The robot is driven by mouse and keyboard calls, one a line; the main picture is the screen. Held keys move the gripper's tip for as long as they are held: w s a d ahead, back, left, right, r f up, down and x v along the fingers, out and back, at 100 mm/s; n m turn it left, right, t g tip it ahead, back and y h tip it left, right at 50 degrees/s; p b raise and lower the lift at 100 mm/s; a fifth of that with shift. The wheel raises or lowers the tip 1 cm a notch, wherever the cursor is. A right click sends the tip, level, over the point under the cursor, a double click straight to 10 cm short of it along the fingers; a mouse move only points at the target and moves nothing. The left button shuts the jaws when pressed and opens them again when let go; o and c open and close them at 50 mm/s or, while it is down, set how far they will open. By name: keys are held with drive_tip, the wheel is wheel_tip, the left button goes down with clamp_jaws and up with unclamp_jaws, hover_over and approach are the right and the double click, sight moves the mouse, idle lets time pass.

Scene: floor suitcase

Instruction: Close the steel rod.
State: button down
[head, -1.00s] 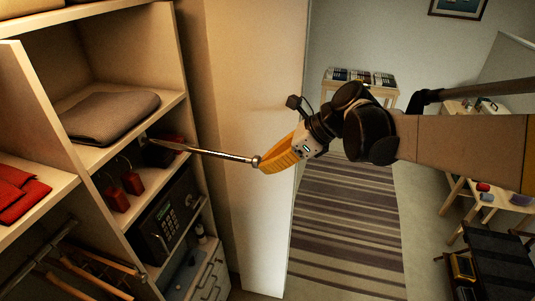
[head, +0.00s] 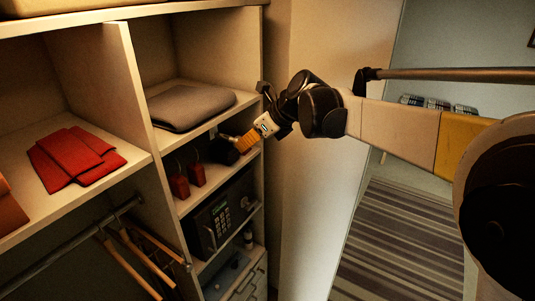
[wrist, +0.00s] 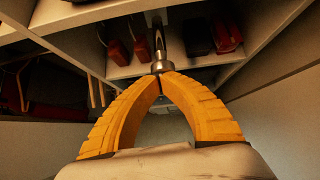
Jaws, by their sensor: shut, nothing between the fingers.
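The steel rod (wrist: 159,47) shows in the wrist view as a short shiny length running out from a pale mount under a shelf. Its round end knob (wrist: 160,66) faces me. My gripper (wrist: 161,75) has yellow ribbed fingers closed tip to tip, with nothing between them. The tips are right at the knob and seem to press on it, though contact is hard to tell. In the head view my gripper (head: 236,148) is at the front of the cubby below the folded grey cloth, and the rod is mostly hidden there.
Two red padlock-like items (head: 187,180) and a dark safe (head: 222,222) are close below and left. A folded grey cloth (head: 188,106) lies on the shelf above. A pale wardrobe side panel (head: 325,190) stands right of my wrist.

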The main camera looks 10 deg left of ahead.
drive_tip(key=shift+w+a, duration=0.25)
drive_tip(key=shift+a, duration=0.45)
drive_tip(key=shift+w+a, duration=0.25)
drive_tip(key=shift+a, duration=0.45)
drive_tip(key=shift+d, duration=0.1)
